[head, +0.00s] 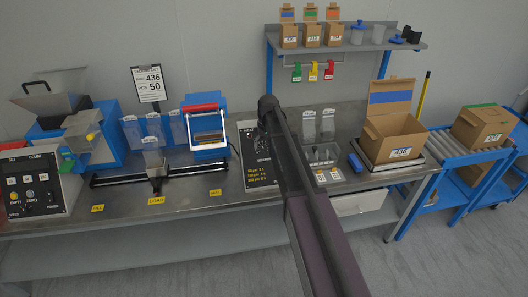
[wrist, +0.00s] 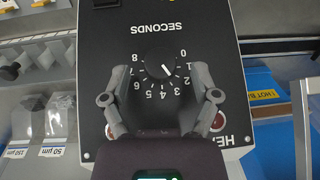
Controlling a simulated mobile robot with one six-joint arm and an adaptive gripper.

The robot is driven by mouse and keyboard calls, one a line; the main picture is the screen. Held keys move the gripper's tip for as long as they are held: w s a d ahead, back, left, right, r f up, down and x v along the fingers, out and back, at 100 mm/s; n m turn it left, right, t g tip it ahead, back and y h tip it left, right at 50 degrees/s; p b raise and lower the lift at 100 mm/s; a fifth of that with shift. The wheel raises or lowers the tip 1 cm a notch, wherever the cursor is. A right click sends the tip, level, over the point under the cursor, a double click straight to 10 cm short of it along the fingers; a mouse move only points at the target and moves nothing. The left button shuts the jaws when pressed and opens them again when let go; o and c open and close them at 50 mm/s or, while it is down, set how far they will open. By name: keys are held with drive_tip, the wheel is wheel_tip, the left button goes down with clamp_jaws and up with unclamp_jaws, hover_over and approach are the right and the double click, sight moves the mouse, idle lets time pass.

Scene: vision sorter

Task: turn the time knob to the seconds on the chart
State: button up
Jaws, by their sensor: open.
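The time knob (wrist: 160,65) is a round black knob on a black panel marked SECONDS, seen upside down in the wrist view. Its dial runs from 0 to 8, and its white pointer points around 2 to 3. My gripper (wrist: 160,98) is open, its fingers spread on either side of the lower dial, apart from the knob. In the head view, my arm partly covers the panel (head: 246,160). Yellow lines of the chart (head: 262,180) show low on the panel; their figures are too small to read surely. A job card (head: 149,84) reads 436 and 50.
A red light (wrist: 218,122) sits on the panel beside the right finger. A blue machine with a red handle (head: 205,125) stands left of the panel. An open carton (head: 395,140) stands at right.

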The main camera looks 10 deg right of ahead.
drive_tip(key=shift+a+f+b, duration=0.1)
drive_tip(key=shift+f+b, duration=0.35)
drive_tip(key=shift+f, duration=0.25)
clamp_jaws()
